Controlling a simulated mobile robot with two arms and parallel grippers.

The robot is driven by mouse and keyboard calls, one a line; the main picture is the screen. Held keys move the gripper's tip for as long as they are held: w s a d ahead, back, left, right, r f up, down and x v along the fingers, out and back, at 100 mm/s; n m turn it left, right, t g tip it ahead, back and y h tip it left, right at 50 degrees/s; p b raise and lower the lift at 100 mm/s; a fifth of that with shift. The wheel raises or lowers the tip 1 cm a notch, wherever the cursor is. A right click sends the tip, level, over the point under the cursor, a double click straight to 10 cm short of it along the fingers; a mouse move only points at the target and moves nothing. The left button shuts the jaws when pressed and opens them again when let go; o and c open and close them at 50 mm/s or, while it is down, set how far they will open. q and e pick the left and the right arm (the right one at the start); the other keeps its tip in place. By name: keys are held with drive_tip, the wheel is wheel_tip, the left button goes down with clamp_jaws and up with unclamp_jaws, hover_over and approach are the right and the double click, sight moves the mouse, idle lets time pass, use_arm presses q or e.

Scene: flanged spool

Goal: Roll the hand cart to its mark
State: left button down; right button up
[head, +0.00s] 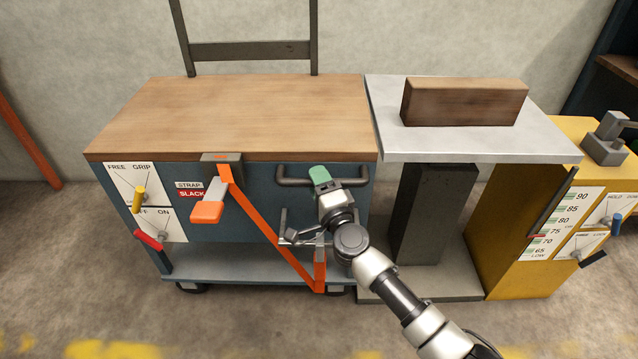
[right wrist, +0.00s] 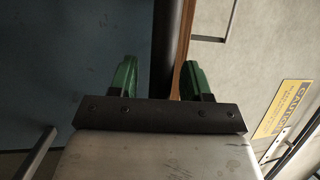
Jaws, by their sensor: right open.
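The hand cart (head: 240,110) has a wooden top, a blue body and casters. A dark handle bar (head: 292,182) runs along its front at the right. My right gripper (head: 321,178) is at this bar, its green fingers hiding the bar's middle. In the right wrist view the fingers (right wrist: 158,78) are apart, with a dark bar (right wrist: 166,45) between them; contact cannot be told. A yellow lever (head: 139,199) is by a FREE/GRIP plate, and a red lever (head: 149,240) by an OFF/ON plate. My left gripper is out of view.
An orange strap (head: 270,235) runs down the cart front; its label reads SLACK. Right of the cart stands a grey-topped table (head: 390,145) with a wooden block (head: 465,103), then a yellow cabinet (head: 505,220) with a scale. Worn yellow paint (head: 112,349) marks the floor in front.

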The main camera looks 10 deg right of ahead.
clamp_jaws()
drive_tip(key=shift+a, duration=0.15)
